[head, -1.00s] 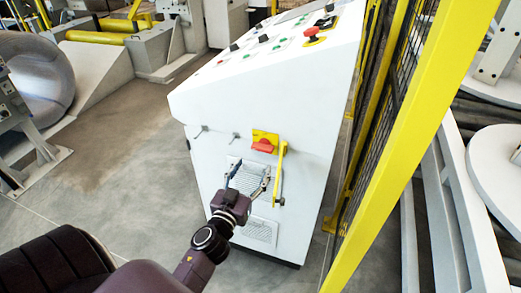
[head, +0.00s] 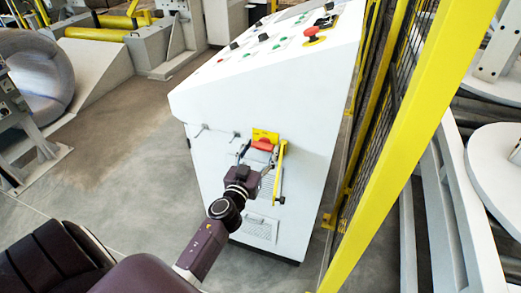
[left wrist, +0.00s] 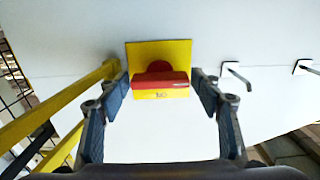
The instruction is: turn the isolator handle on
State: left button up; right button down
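The isolator handle (head: 263,144) is a red grip on a yellow plate (head: 266,134), on the front face of the white control cabinet (head: 255,100). In the left wrist view the red handle (left wrist: 160,80) lies crosswise on its yellow plate (left wrist: 158,49). My left gripper (head: 258,151) is in front of the handle. Its fingers (left wrist: 160,88) are open, one on each side of the handle, with a gap on both sides. My right gripper is not in view.
A yellow bar (head: 279,172) stands on the cabinet right beside the handle. Two small hooks (head: 236,135) stick out to its left. A yellow fence post (head: 410,140) rises at the right. Open floor (head: 120,190) lies left of the cabinet.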

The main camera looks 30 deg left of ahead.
pick_arm(q)
jog(key=c, duration=0.8)
jog(key=shift+m, duration=0.5)
jog(key=m+b, duration=0.1)
jog(key=m, duration=1.5)
jog(key=shift+m, duration=0.4)
jog(key=shift+f+m, duration=0.1)
jog(key=shift+m, duration=0.2)
jog(key=o, duration=0.8)
